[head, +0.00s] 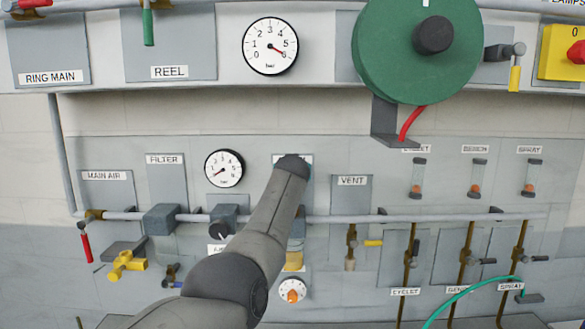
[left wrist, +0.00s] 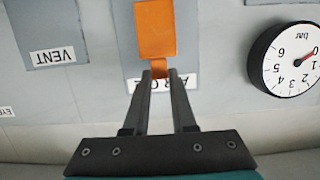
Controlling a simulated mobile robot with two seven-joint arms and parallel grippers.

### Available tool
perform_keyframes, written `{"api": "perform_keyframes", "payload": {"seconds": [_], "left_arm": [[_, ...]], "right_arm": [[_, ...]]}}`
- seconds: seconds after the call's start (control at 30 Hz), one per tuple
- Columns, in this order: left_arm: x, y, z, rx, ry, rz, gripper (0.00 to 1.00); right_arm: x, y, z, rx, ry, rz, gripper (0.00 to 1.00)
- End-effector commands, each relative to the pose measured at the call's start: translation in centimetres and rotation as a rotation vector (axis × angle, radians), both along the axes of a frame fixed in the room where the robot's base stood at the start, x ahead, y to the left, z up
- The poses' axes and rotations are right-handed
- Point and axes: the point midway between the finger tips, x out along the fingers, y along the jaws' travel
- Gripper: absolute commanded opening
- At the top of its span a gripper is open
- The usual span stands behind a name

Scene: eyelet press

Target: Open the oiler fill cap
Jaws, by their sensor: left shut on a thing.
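The oiler shows in the head view as a blue-grey block and a yellowish bowl (head: 293,262) on the pipe, mostly hidden behind my left arm. In the left wrist view, which is upside down, an orange flap (left wrist: 155,28), seemingly the fill cap, lies in front of a grey plate. A narrow orange tab at its end sits between the fingertips of my left gripper (left wrist: 160,74), which is shut on it. The fingers partly cover a white label behind. In the head view my left gripper is hidden by its own arm. My right gripper is not in view.
A pressure gauge (head: 224,168) is left of my arm, and it also shows in the left wrist view (left wrist: 287,58). A VENT plate (head: 351,190) is on the right. A dial with an orange knob (head: 292,291) sits below the oiler. A green reel (head: 418,45) overhangs the upper right.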

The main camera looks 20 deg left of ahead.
Motion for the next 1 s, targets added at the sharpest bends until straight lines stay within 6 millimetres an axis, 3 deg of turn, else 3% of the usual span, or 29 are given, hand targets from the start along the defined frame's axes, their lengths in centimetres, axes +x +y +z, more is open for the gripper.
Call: {"api": "perform_keyframes", "payload": {"seconds": [0.03,0.53,0.57,0.6,0.8,1.0], "left_arm": [[0.1,0.16,1.61,0.005,-0.024,0.0,0.0],[0.14,0.17,1.47,0.001,-0.013,0.001,0.0],[0.14,0.17,1.47,0.001,-0.013,0.001,0.27],[0.14,0.17,1.43,0.001,-0.012,0.0,0.31],[0.12,0.09,0.97,-0.001,-0.003,0.0,0.54],[0.12,0.05,0.74,-0.003,0.001,0.0,0.55]], "right_arm": [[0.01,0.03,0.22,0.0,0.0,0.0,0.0],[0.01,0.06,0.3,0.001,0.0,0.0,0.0],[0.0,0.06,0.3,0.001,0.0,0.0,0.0],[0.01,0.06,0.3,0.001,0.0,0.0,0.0],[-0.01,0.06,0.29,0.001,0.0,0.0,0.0],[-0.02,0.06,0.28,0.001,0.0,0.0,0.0]]}}
